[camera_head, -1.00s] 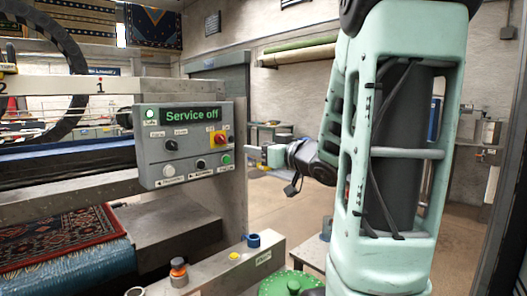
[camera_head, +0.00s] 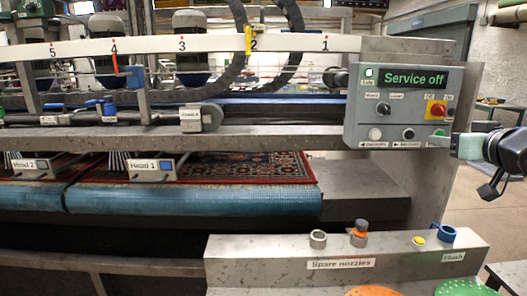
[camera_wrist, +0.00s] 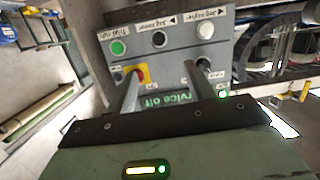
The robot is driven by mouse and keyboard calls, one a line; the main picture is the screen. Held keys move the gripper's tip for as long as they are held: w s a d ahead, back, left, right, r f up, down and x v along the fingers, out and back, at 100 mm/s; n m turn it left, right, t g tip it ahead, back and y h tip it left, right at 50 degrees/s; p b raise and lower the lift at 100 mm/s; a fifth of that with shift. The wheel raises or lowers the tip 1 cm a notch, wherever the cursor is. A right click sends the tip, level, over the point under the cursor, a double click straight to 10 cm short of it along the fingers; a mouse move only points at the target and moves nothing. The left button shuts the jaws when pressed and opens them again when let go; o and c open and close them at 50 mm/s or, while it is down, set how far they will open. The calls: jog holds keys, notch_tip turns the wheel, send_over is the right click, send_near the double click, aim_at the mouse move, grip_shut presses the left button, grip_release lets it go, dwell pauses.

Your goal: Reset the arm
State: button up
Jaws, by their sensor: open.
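My gripper (camera_head: 437,142) shows at the right of the head view, its fingers pointing left at the lower right edge of the grey control panel (camera_head: 355,104). In the wrist view my gripper (camera_wrist: 163,79) is open, with its two fingers apart and nothing between them. The control panel (camera_wrist: 178,52) appears upside down there, in front of the fingers. Its green display (camera_head: 413,78) reads "Service off". The red and yellow switch (camera_head: 437,110) is at the panel's right. I cannot tell whether a finger touches the panel. The rest of my arm is mostly out of view.
A steel ledge (camera_head: 300,247) with spare nozzles, an orange-banded nozzle (camera_head: 359,234) and a blue ring (camera_head: 444,233) lies below the panel. A patterned rug (camera_head: 250,167) lies under the machine frame to the left. Open floor (camera_head: 490,215) shows at the right.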

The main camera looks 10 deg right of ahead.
jog(key=w+a+f+n+g+y, duration=0.1)
jog(key=a+f+n+g+y, duration=0.3)
jog(key=a, duration=0.7)
jog(key=w+a+f+g, duration=0.1)
jog(key=a+f+g, duration=0.1)
jog(key=a+f, duration=0.65)
jog(key=s+a+f+n+g, duration=0.1)
jog(key=s+a+g, duration=0.3)
jog(key=s+a, duration=0.6)
jog(key=s+a+f+n+g+p, duration=0.1)
jog(key=s+a+n+g, duration=0.3)
jog(key=s+a, duration=0.6)
jog(key=shift+s+f+n+g, duration=0.3)
jog(key=shift+s+f+g, duration=0.4)
jog(key=shift+s, duration=0.3)
